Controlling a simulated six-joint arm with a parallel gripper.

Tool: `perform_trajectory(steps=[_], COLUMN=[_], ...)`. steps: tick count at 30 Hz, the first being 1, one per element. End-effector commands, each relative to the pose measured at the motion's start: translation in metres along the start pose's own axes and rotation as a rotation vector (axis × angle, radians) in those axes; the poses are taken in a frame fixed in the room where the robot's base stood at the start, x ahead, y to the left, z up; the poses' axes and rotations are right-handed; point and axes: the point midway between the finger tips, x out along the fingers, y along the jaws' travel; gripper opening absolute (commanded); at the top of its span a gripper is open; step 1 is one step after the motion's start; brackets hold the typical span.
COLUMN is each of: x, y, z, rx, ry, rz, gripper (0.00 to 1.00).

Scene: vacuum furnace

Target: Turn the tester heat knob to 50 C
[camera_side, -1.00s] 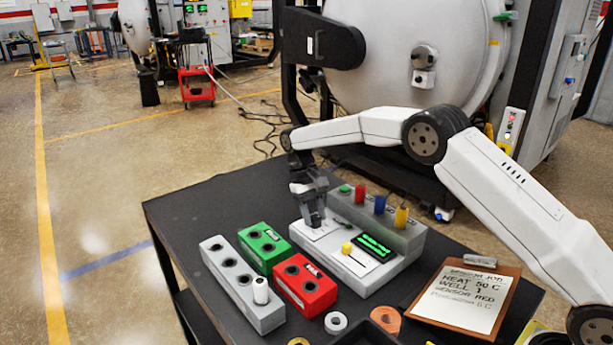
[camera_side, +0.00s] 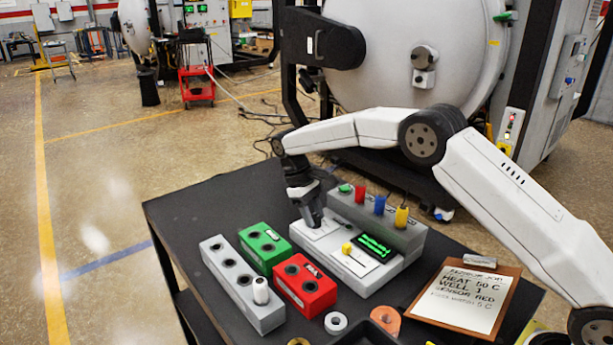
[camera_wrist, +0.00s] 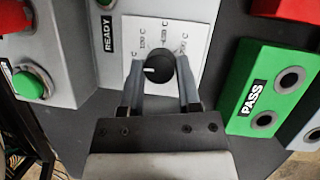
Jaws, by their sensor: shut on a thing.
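The heat knob (camera_wrist: 160,68) is a round black dial on a white plate (camera_wrist: 190,28) of the tester (camera_side: 345,262). A short white mark on the knob points toward the left in the wrist view. Temperature labels ending in C surround it, too small to read surely. My gripper (camera_wrist: 160,72) has one finger on each side of the knob and is shut on it. In the side view my gripper (camera_side: 313,222) reaches down to the tester's left end and hides the knob. The clipboard note (camera_side: 462,297) reads HEAT 50 C, WELL 1, SENSOR RED.
The tester's raised back carries a green button (camera_side: 345,188) and red (camera_side: 360,193), blue (camera_side: 380,204) and yellow (camera_side: 401,215) plugs. A yellow knob (camera_side: 346,248) sits beside a lit green display (camera_side: 376,246). Green (camera_side: 263,246), red (camera_side: 305,288) and grey (camera_side: 240,285) blocks stand in front.

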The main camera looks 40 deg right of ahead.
Motion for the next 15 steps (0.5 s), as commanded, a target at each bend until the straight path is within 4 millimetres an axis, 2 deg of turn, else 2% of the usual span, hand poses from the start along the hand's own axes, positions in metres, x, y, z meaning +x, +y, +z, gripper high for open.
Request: perform_trajectory(steps=[1, 2, 3, 5, 15], x=[-0.0005, -0.0005, -0.0005, -0.0005, -0.0004], y=[0.0001, 0.0001, 0.0001, 0.0001, 0.0000], z=[0.0003, 0.0003, 0.0003, 0.0002, 0.0000], rx=[0.000, 0.000, 0.000, 0.000, 0.001], ry=[0.000, 0.000, 0.000, 0.000, 0.000], rz=[0.001, 0.001, 0.001, 0.000, 0.000], gripper=[0.00, 0.45, 0.58, 0.77, 0.78])
